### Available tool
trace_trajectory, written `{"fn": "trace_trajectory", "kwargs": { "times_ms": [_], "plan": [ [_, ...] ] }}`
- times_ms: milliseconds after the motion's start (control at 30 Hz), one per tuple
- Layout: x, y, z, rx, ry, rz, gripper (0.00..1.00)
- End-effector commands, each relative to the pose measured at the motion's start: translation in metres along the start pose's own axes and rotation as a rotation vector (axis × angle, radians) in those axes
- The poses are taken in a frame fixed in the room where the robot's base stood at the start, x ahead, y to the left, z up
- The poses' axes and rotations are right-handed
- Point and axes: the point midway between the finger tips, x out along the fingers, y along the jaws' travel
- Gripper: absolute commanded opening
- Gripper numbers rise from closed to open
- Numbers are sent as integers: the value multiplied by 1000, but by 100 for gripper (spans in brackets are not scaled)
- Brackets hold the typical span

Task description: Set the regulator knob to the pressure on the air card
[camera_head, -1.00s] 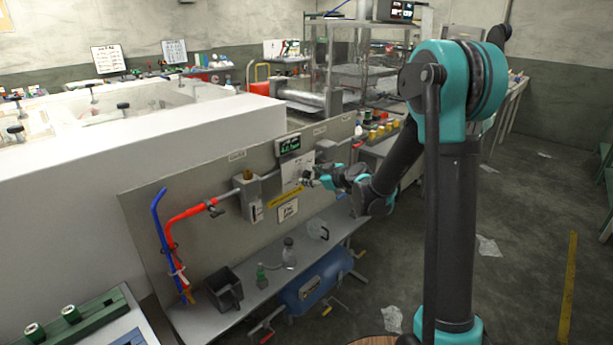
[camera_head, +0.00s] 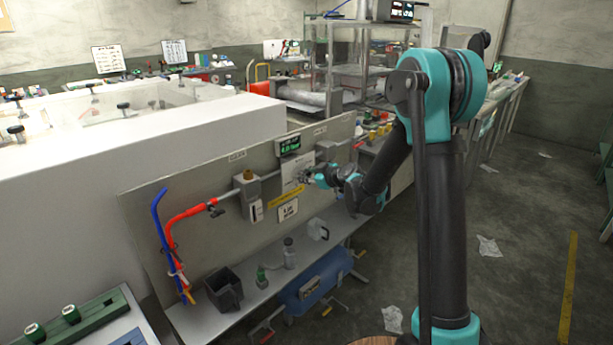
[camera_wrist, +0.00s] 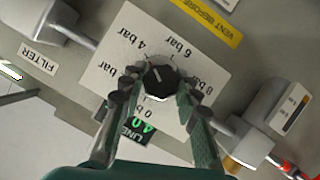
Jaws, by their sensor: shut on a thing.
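The black regulator knob (camera_wrist: 160,77) has a white pointer line and sits in the middle of a white dial plate (camera_wrist: 185,100) marked 0 to 8 bar. In the wrist view the plate is upside down, and the pointer tilts up-left, towards the 4 bar side. My gripper (camera_wrist: 155,88) is shut on the knob, a finger at either side. In the head view my gripper (camera_head: 308,177) is at the panel and hides the knob. A green-lit display (camera_head: 289,145) above it seems to read 4.0 bar. A white card (camera_head: 288,210) hangs below the dial; its print is unclear.
The grey panel (camera_head: 150,210) also carries a filter unit (camera_head: 249,188) and a red hose (camera_head: 178,220). A shelf below holds a dark bin (camera_head: 224,287) and small bottles. A blue tank (camera_head: 312,293) lies underneath. The floor at right is mostly clear.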

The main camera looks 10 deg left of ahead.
Motion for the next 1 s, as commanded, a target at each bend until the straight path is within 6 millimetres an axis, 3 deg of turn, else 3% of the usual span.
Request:
{"fn": "trace_trajectory", "kwargs": {
  "times_ms": [467,1000],
  "plan": [
    [0,1,0,86,-1,-36,2],
    [0,3,1,522,0,-216,2]
  ]
}}
